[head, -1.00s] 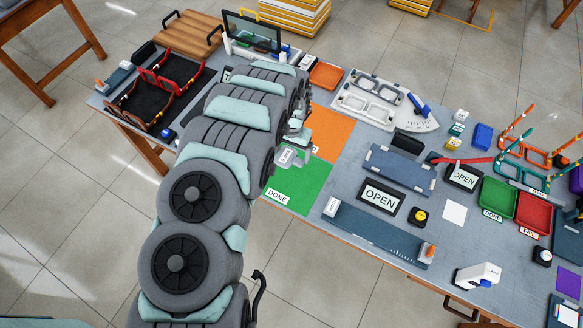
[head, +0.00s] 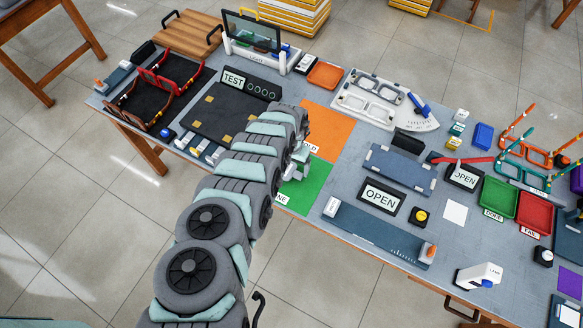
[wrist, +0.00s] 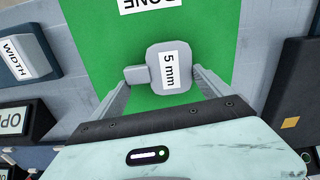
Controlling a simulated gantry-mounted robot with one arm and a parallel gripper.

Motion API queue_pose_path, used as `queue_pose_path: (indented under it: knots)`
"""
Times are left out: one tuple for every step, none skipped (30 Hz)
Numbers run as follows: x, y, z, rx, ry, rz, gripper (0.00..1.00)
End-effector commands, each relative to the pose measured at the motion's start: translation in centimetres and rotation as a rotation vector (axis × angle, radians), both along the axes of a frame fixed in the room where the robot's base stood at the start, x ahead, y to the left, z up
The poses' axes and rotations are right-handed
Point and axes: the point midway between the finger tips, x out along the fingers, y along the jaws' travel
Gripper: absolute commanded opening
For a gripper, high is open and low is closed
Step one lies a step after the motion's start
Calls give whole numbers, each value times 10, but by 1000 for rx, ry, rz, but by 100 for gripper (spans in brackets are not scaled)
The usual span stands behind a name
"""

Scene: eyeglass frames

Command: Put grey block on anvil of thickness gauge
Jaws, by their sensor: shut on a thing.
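The grey block (wrist: 168,70), with a "5 mm" label, is in the wrist view. It has a smaller grey lug on its left side. My gripper (wrist: 163,82) is shut on it, one finger at each side. The block is over the green DONE mat (wrist: 110,60); its height above the mat is hard to judge. In the head view my gripper (head: 298,163) is above the same mat, partly hidden by my arm, and the block is hard to make out. I cannot tell which device is the thickness gauge, or see its anvil.
An orange mat (head: 335,132) lies behind the green one. To the right are a WIDTH gauge (head: 378,236), an OPEN sign (head: 381,197) and a white device (head: 478,274). A black board (head: 210,112) with a TEST sign (head: 247,83) is at the left.

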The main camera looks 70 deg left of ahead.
Motion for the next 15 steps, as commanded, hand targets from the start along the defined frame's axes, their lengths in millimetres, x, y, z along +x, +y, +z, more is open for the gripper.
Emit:
queue_pose_path:
  knots:
    - [-1,-2,-8,-3,2,1,20]
    - [-2,-1,-10,-2,2,1,20]
    - [-1,0,-11,0,1,2,20]
    - [-1,1,-11,1,1,2,20]
    - [-1,1,-11,2,2,2,20]
    - [-2,1,-11,2,2,2,20]
    - [-2,1,-11,2,2,2,20]
    - [-2,1,-10,2,2,1,20]
    - [-2,1,-10,2,3,1,20]
    - [-2,0,-10,1,2,1,20]
    - [-1,0,-10,1,2,1,20]
    - [-1,0,-11,1,2,1,20]
    - [-1,0,-12,1,2,1,20]
    - [-1,0,-13,1,2,1,20]
    - [-1,0,-15,1,2,1,20]
